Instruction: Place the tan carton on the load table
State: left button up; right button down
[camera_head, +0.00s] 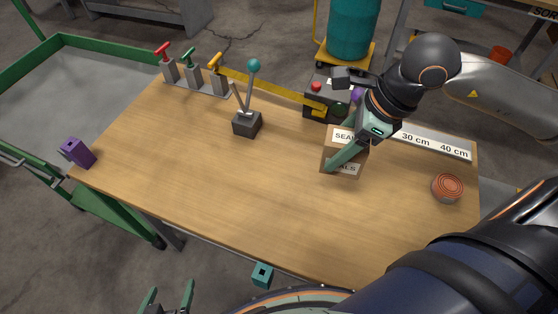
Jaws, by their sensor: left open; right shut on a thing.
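The tan carton (352,169) with white "SEALS" labels is at the right middle of the wooden table (210,180), in the head view. My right gripper (342,157) reaches in from the upper right and is shut on the carton. Its green finger lies across the carton and hides part of it. I cannot tell whether the carton's underside touches the tabletop. My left gripper (170,290) is at the bottom edge of the view, open and empty, below the table's front edge.
A lever box (247,123), colored valve handles (190,70) and a button box (322,100) stand along the back. A ruler strip (435,142) and an orange-brown coil (447,187) lie at right. A purple block (78,153) sits at left. The table's front middle is clear.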

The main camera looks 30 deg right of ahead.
jog(key=shift+s+a+r+m, duration=0.15)
jog(key=shift+s+r+m, duration=0.1)
jog(key=shift+m, duration=0.45)
jog(key=shift+w+a+p, duration=0.1)
jog(key=shift+w+p, duration=0.25)
jog(key=shift+w, duration=0.2)
jog(key=w+f+p, duration=0.1)
jog(key=w, duration=0.2)
send_over(286, 159)
jog(key=f, duration=0.8)
jog(key=shift+s+p, duration=0.3)
jog(key=shift+p, duration=0.05)
jog(key=shift+w+f, duration=0.25)
jog(key=shift+f, duration=0.1)
notch_tip(286, 159, down, 2)
jog(key=shift+f, duration=0.2)
pick_arm(q)
jog(key=shift+s+a+r, duration=0.25)
jog(key=shift+a+r, duration=0.2)
jog(key=shift+a, duration=0.25)
pick_arm(e)
jog(key=shift+w+f, duration=0.1)
jog(key=shift+f, duration=0.3)
